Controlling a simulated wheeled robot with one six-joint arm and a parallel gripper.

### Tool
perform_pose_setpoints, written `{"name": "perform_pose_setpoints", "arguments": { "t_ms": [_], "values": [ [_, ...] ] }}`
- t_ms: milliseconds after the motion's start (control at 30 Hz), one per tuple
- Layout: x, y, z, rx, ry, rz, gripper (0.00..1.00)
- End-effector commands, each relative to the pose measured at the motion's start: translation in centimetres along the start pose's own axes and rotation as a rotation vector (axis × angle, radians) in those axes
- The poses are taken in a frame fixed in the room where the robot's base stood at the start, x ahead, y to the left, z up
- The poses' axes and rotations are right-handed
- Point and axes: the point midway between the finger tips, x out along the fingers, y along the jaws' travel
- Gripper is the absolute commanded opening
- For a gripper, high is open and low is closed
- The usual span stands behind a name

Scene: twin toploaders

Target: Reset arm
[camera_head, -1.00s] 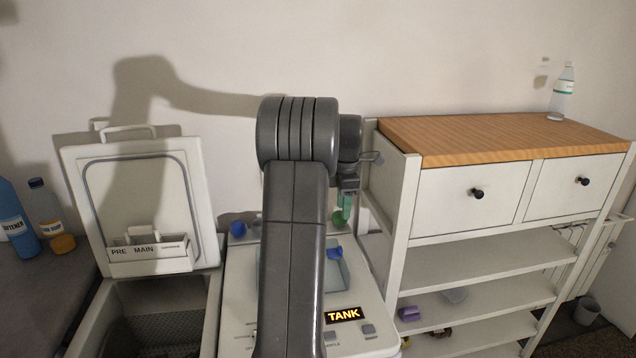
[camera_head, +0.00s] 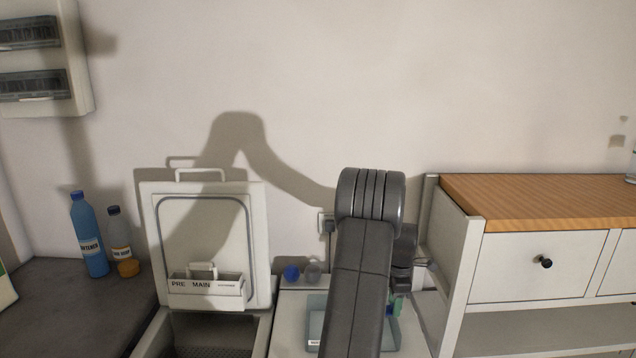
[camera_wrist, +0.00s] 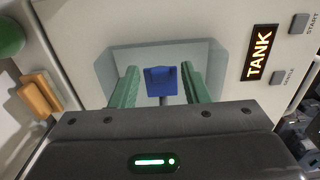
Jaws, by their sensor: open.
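My gripper (camera_wrist: 158,88) shows in the wrist view with its two green fingers apart. A blue block-like part (camera_wrist: 161,80) shows between the fingers, over a pale recessed window in the white machine top (camera_wrist: 215,25); I cannot tell whether the fingers touch it. In the head view my grey arm rises in front of the right machine (camera_head: 290,335) and bends down behind itself. The gripper there is mostly hidden, with only a bit of green (camera_head: 397,304) showing. The left machine's lid (camera_head: 205,240) stands open.
A lit TANK display (camera_wrist: 259,53) and buttons are on the machine top. A blue bottle (camera_head: 90,240) and an orange-based bottle (camera_head: 121,245) stand on the dark counter at left. A wood-topped cabinet (camera_head: 540,200) stands close on the right. A panel box (camera_head: 40,60) hangs on the wall.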

Motion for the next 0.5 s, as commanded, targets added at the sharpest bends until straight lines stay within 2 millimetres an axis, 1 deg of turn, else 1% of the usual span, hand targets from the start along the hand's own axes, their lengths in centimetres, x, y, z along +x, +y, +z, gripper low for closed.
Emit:
{"name": "perform_pose_setpoints", "arguments": {
  "t_ms": [333, 433, 500],
  "values": [
    [-0.2, 0.0, 0.0, 0.0, -0.002, 0.001, 0.42],
    [-0.9, 0.1, 0.0, 0.0, 0.002, 0.002, 0.42],
    [-1.7, 0.1, 0.0, 0.0, 0.002, 0.004, 0.42]
  ]
}}
